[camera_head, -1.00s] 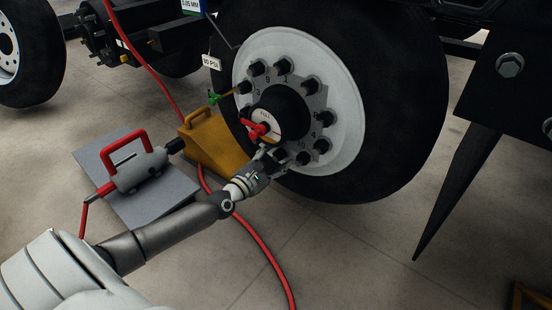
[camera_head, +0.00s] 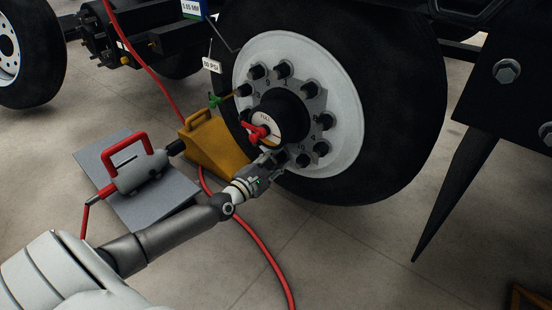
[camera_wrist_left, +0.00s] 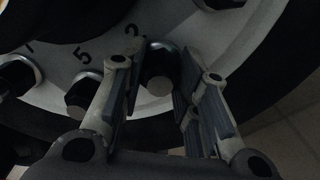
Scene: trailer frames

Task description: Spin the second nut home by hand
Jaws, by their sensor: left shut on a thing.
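The wheel (camera_head: 345,110) has a pale disc with dark nuts in a ring around a black hub (camera_head: 285,112). My left gripper (camera_head: 280,158) reaches the lower part of the ring. In the left wrist view, my left gripper (camera_wrist_left: 160,78) has its two fingers on either side of a dark nut (camera_wrist_left: 158,68), shut on it. The nut sits at the disc; whether it is seated is hidden. Another nut (camera_wrist_left: 84,96) is just left of the fingers, beside the mark 5. My right gripper is not in view.
A yellow wheel chock (camera_head: 215,150) stands left of the tyre. A grey tool with red handles (camera_head: 138,172) lies on a grey mat (camera_head: 165,207). A red hose (camera_head: 262,250) crosses the floor under my arm. A dark pointed flap (camera_head: 450,190) hangs at right.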

